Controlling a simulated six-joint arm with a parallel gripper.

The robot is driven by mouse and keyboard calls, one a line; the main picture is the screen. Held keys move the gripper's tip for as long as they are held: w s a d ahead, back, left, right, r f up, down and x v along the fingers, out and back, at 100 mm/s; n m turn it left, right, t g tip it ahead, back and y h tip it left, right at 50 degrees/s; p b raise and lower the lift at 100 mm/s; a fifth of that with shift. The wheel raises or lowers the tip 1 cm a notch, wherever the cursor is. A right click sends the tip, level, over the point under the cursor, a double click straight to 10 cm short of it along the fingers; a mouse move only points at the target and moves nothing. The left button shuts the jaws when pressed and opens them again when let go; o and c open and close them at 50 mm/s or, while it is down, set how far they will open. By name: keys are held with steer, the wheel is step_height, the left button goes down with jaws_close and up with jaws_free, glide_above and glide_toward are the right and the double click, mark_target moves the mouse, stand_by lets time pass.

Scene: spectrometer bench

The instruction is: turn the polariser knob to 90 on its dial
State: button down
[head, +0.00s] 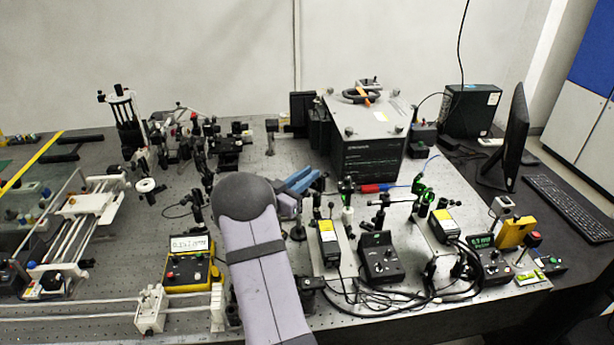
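My arm rises from the bottom middle of the head view, and its dark rounded joint covers part of the bench. My gripper (308,180), with blue fingers, points to the right just beyond that joint. Its fingertips are small here, and I cannot tell how far apart they are or whether anything is between them. I cannot make out the polariser knob or its dial for certain. Small dark optic mounts (298,230) stand just below the gripper. The dial's numbers cannot be read from this view.
A large black instrument box (368,155) stands behind and right of the gripper. A yellow meter (192,262) sits left of my arm. Black control boxes (380,262) and cables crowd the front right. Posts and optics (190,140) fill the back left. A monitor (515,140) stands far right.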

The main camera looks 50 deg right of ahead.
steer(key=shift+s+a+m+g+y+b, duration=0.1)
steer(key=shift+s+m+g+y+b, duration=0.2)
steer(key=shift+m+g, duration=0.65)
steer(key=shift+s+m+g+y+b, duration=0.15)
steer(key=shift+m+g+b, duration=0.3)
steer(key=shift+g, duration=0.8)
steer(key=shift+s+a+m+g+y+b, duration=0.1)
steer(key=shift+s+m+g+y+b, duration=0.15)
steer(key=shift+m+g, duration=0.7)
steer(key=c, duration=1.7)
jaws_free()
steer(key=shift+a, duration=0.1)
steer(key=b+v, duration=0.2)
steer(key=v, duration=0.4)
steer(key=shift+w+f+b, duration=0.1)
steer(key=shift+w+b, duration=0.05)
steer(key=shift+b, duration=0.2)
steer(key=shift+w+a, duration=0.2)
steer(key=shift+a, duration=0.3)
